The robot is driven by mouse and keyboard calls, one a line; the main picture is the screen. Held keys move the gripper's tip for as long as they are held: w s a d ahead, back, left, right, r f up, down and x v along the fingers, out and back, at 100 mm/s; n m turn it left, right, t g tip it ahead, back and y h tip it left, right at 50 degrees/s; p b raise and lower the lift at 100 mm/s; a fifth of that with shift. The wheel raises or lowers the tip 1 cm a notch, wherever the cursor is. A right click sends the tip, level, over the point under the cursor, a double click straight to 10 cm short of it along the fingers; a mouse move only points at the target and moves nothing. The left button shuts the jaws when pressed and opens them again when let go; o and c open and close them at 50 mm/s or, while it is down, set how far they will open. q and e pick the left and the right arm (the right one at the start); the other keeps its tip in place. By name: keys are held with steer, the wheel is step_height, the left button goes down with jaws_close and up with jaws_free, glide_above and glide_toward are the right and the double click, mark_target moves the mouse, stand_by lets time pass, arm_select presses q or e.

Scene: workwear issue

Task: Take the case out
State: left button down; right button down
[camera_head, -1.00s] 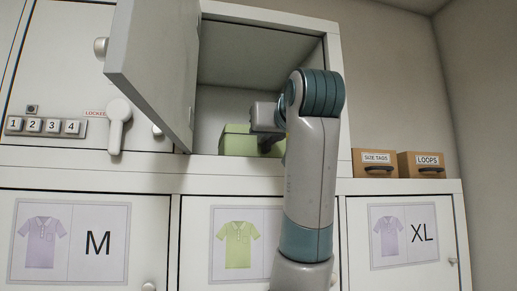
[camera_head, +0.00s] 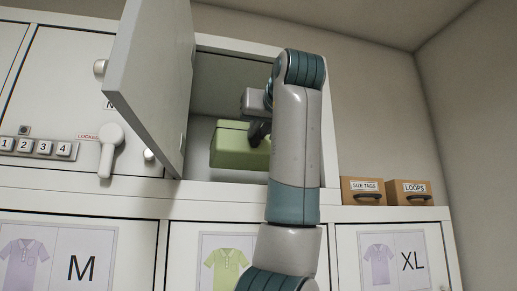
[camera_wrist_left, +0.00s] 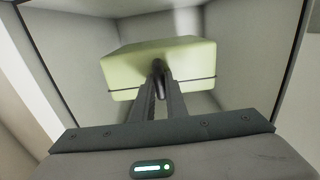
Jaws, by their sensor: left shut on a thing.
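The case (camera_head: 232,146) is a pale green box inside the open upper cabinet compartment. In the head view it hangs above the compartment floor, slightly tilted, near the opening. My left gripper (camera_head: 259,134) is at its right front side, partly hidden by my own arm. In the left wrist view the case (camera_wrist_left: 190,57) fills the middle, with a dark seam around it. There the left gripper's fingers (camera_wrist_left: 159,75) are closed together at its front face, on what looks like a dark handle. My right gripper is in neither view.
The compartment's grey door (camera_head: 152,85) stands open at the left. A locked door with a white lever (camera_head: 113,143) and a keypad (camera_head: 38,147) is beside it. Boxes marked SIZE TAGS (camera_head: 363,191) and LOOPS (camera_head: 412,192) stand on the ledge to the right.

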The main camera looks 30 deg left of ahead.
arm_select(q)
steer(key=shift+r, duration=0.9)
